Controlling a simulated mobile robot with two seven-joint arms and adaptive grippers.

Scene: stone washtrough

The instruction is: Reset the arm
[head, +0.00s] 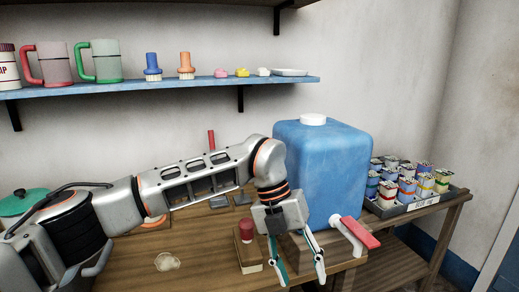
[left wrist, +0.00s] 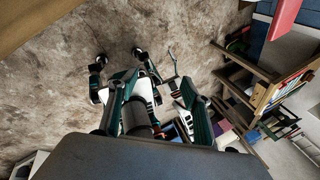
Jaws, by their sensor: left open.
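My left arm (head: 190,182) comes in from the left, stretches across above the wooden table and bends down at the wrist. My left gripper (head: 302,272) points downward with its two teal-and-grey fingers apart and nothing between them. It is at the table's front edge, in front of the blue water container (head: 322,170) and left of its red-handled tap (head: 355,236). The left wrist view looks down past dark and teal gripper parts at a mottled brown floor (left wrist: 50,75). My right gripper is not in view.
A red-topped brush (head: 246,237) stands on the table (head: 200,262) just left of the gripper. A pale flat piece (head: 167,262) lies further left. A tray (head: 412,207) of several small tins stands at right. A blue shelf (head: 190,84) with mugs and brushes hangs above.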

